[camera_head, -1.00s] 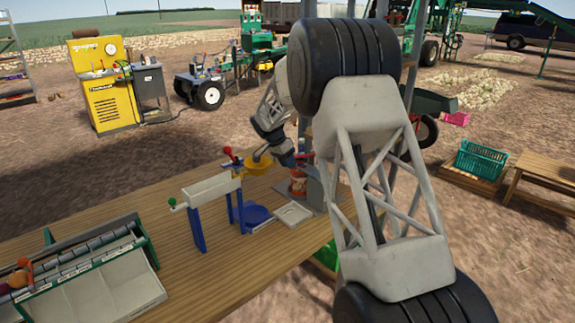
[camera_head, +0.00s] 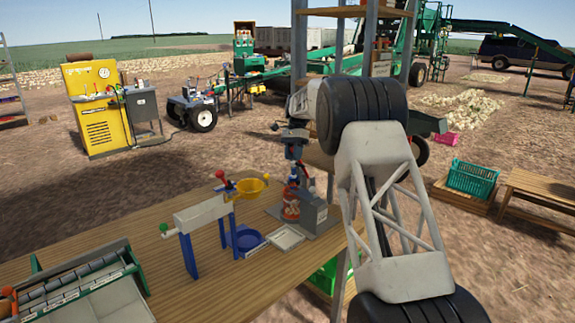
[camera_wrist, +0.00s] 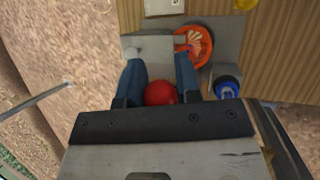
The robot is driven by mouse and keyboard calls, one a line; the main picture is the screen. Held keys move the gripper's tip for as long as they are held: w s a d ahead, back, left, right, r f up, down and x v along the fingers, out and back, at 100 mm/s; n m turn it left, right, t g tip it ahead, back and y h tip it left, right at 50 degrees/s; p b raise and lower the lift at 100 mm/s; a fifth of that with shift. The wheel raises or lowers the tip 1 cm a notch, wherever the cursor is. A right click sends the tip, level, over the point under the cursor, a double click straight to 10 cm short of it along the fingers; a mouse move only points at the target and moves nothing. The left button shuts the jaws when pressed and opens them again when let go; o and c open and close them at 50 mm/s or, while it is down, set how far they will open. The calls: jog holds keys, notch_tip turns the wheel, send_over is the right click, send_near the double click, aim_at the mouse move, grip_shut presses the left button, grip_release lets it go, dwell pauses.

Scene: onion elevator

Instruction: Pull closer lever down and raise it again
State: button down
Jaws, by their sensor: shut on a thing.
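The closer appears to be the grey machine (camera_head: 314,214) at the table's right end, with an orange-red container (camera_head: 291,204) at its left side. The container also shows in the wrist view (camera_wrist: 194,44). My gripper (camera_head: 297,172) is above the machine, pointing down. In the wrist view, its two blue-grey fingers (camera_wrist: 158,72) are closed around a red ball knob (camera_wrist: 160,93). The knob's lever rod is hidden from both views, so I cannot tell its angle.
A blue-capped item (camera_wrist: 227,90) is close to the right finger.

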jog(key=shift+w+d+r+g+y, duration=0.45)
jog(key=shift+w+d+g, duration=0.05)
jog(key=shift+w+d, duration=0.15)
jog(key=shift+w+d+r+g+y, duration=0.4)
jog(key=shift+w+d+g+y, duration=0.1)
jog(key=shift+w+d, duration=0.1)
